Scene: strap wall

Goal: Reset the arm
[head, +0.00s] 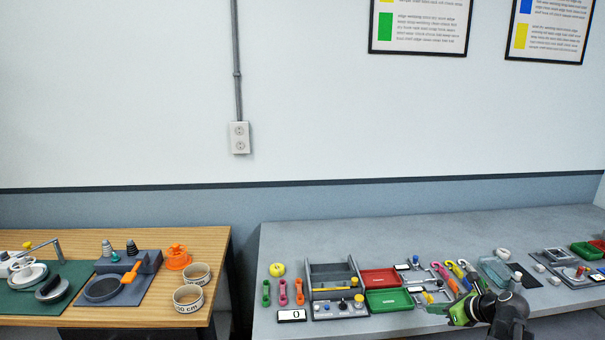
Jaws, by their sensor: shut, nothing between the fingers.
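My gripper (437,309) shows at the lower right in the head view, at the end of my dark and green arm (490,308). It is over the front part of the grey table (340,235), pointing left, close to the green tray (389,299). Its fingers are small in the picture; they are shut, and nothing shows between them. I cannot tell how high it is above the table. The arm hides part of the table's front edge.
The grey table holds a red tray (380,279), a dark open box (333,276), small tools and several coloured hooks. A wooden table (120,241) with bowls (188,299) stands at left, across a gap. The grey table's back strip is clear.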

